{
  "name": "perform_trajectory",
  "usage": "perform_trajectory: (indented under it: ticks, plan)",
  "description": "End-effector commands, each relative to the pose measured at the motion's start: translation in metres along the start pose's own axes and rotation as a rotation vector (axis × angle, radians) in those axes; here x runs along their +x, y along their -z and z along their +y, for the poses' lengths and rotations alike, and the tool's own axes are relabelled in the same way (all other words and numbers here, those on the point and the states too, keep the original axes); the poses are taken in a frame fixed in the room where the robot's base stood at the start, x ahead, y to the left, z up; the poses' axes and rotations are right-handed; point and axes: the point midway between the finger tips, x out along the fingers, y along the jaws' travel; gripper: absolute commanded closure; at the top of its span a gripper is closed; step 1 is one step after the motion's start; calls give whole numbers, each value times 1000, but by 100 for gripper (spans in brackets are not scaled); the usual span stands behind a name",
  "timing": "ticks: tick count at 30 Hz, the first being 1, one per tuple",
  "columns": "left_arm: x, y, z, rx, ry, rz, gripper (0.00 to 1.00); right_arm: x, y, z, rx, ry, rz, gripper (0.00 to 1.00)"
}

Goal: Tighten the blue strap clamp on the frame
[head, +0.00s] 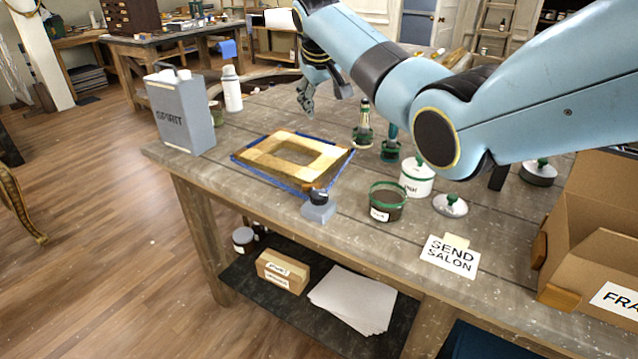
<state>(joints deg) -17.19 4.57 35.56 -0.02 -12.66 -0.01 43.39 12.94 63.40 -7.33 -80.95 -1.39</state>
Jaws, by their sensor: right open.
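A gilt frame (258,158) lies flat on the worktable, with an open rectangular middle. A blue strap (268,181) runs around its outer edge. At the frame's near right corner sits the strap clamp's grey block (319,212) with a black knob (318,196) on top. My right gripper (326,102) is open and empty, above the table beyond the frame's far right side and apart from it. Its arm reaches in from the right and hides part of the table's back. My left gripper is out of view.
A grey SPIRIT can (182,115) and a white bottle (232,90) stand left of the frame. Small bottles (363,130), an open brown jar (387,203) and a white lidded jar (417,178) stand right. A cardboard box (592,235) fills the right end.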

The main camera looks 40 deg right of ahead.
Motion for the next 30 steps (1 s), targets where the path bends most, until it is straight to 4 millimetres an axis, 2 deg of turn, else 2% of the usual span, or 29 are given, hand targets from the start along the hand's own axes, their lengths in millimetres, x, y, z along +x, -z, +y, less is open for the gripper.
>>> perform_trajectory:
  ticks: [1, 3, 5, 7, 8, 9, 11, 12, 14, 15, 18, 21, 22, 24, 26, 30]
  plan:
    - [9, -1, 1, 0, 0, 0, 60, 5, 10, 15, -179, -116, 110, 38]
    - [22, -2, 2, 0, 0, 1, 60, 3, 24, 35, -484, -333, 245, 38]
    - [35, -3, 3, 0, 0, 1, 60, -3, 26, 43, -766, -547, 317, 38]
    - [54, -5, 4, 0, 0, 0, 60, -13, 16, 38, -1117, -824, 349, 38]
    - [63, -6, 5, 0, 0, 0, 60, -17, 7, 30, -1275, -948, 346, 38]
    - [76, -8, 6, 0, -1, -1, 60, -21, -9, 15, -1486, -1117, 327, 38]
    - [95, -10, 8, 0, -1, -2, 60, -23, -42, -15, -1775, -1342, 274, 38]
    - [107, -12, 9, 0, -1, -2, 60, -22, -66, -35, -1936, -1462, 235, 38]
    - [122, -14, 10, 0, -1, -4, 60, -14, -105, -63, -2126, -1587, 190, 38]
    - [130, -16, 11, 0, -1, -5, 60, -6, -131, -78, -2217, -1630, 175, 38]
    - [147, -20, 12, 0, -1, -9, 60, 19, -190, -98, -2341, -1619, 161, 38]
    - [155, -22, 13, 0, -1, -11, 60, 44, -232, -107, -2406, -1543, 167, 38]
    - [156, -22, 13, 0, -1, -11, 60, 48, -239, -108, -2418, -1528, 168, 38]
    - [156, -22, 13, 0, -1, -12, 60, 55, -249, -110, -2436, -1505, 169, 38]
    - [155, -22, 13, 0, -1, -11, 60, 57, -249, -110, -2441, -1498, 169, 38]
    - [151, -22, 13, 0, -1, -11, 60, 64, -232, -108, -2441, -1497, 167, 38]
